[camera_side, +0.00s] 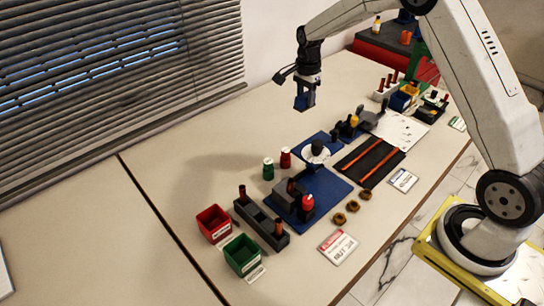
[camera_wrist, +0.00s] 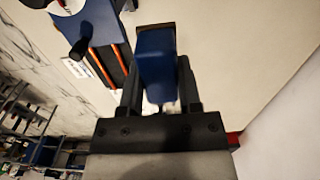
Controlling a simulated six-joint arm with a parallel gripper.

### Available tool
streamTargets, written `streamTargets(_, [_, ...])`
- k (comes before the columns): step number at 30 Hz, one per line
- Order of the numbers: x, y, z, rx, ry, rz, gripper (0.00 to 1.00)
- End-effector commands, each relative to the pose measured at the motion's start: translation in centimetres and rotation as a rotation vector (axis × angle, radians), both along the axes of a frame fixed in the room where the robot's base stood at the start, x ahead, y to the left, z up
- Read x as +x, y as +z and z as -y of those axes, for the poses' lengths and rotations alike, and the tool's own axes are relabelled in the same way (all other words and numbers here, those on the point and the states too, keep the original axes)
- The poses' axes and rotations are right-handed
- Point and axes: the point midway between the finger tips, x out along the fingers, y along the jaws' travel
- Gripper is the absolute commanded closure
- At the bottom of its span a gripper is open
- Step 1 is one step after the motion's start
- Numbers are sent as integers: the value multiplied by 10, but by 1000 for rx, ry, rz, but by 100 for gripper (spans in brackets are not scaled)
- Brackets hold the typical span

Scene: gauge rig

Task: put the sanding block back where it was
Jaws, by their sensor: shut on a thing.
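The sanding block (camera_wrist: 155,58) is blue with a thin dark layer at its far edge in the wrist view. My gripper (camera_wrist: 158,85) is shut on it, a finger on each side. In the side view my gripper (camera_side: 305,88) hangs over the bare back part of the table, and the blue sanding block (camera_side: 303,101) shows at its lower end. The block is held in the air, clear of the table. The side view is too small to show the fingertips' grip in detail.
Blue mats (camera_side: 328,192), a black mat with orange strips (camera_side: 366,164) and a white disc fixture (camera_side: 315,153) lie right of and below my gripper. Red (camera_side: 213,222) and green bins (camera_side: 242,255) stand front left. The back left table (camera_side: 190,150) is clear.

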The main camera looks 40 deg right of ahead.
Motion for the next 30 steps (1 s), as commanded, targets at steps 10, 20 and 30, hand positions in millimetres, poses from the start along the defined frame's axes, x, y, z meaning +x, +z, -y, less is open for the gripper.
streamTargets(10, [10, -38, 26, 2, 0, -4, 100])
streamTargets(20, [11, -97, 26, 1, 0, -2, 100])
streamTargets(30, [11, -108, 26, 1, 0, 1, 100])
